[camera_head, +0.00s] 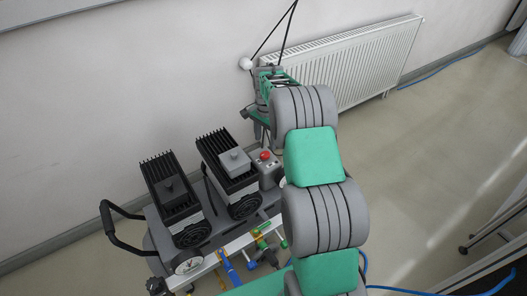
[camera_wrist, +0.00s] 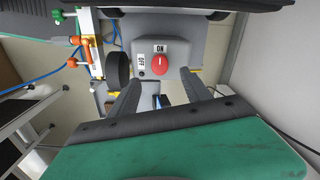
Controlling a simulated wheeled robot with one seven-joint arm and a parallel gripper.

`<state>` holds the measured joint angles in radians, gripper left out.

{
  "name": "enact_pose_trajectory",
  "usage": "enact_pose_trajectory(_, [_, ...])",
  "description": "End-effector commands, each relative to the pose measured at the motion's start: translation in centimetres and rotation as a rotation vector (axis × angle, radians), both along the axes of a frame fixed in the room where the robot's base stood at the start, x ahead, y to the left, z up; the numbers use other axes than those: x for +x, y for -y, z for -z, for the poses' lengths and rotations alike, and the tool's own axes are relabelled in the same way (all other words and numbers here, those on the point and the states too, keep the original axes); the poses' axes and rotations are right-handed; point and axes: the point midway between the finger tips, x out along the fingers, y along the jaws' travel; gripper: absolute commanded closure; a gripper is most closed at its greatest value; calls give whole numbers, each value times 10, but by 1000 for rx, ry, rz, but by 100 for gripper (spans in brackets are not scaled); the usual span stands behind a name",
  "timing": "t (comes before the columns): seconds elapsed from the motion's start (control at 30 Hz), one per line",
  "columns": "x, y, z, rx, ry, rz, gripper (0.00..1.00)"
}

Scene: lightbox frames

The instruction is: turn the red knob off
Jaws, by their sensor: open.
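The red knob (camera_wrist: 160,65) is on a grey switch box (camera_wrist: 178,49) with an "ON" label above it and an "OFF" label to its left in the wrist view. A small pale mark on the knob appears to point toward "ON". The knob also shows in the head view (camera_head: 265,155), on top of the machine. My gripper (camera_wrist: 161,74) is open, its two dark fingers apart on either side of the knob in the picture. It seems above the knob and not touching it; the exact gap is hard to judge. In the head view my gripper (camera_head: 258,128) is partly hidden by my arm.
The compressor has two black finned motors (camera_head: 172,188) left of the knob and a black handle (camera_head: 118,225). A white radiator (camera_head: 360,60) is on the wall behind my arm. A black wheel-like part (camera_wrist: 117,68) is beside the switch box.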

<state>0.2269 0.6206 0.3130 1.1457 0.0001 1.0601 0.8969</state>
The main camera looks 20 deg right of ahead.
Motion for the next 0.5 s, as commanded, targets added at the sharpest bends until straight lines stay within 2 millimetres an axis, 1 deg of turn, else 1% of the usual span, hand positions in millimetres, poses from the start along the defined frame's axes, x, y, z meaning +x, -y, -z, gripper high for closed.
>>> enact_pose_trajectory(0.03, [-1, -1, 12, 1, -6, -2, 43])
enact_pose_trajectory(0.1, [-1, -1, 26, 1, -5, -3, 43])
enact_pose_trajectory(0.2, [-1, -2, 45, 1, -4, -5, 43])
enact_pose_trajectory(0.3, [-1, -2, 60, 0, -4, -6, 43])
enact_pose_trajectory(0.4, [0, -2, 66, 0, -1, -6, 43])
enact_pose_trajectory(0.5, [0, -2, 67, 0, -1, -7, 43])
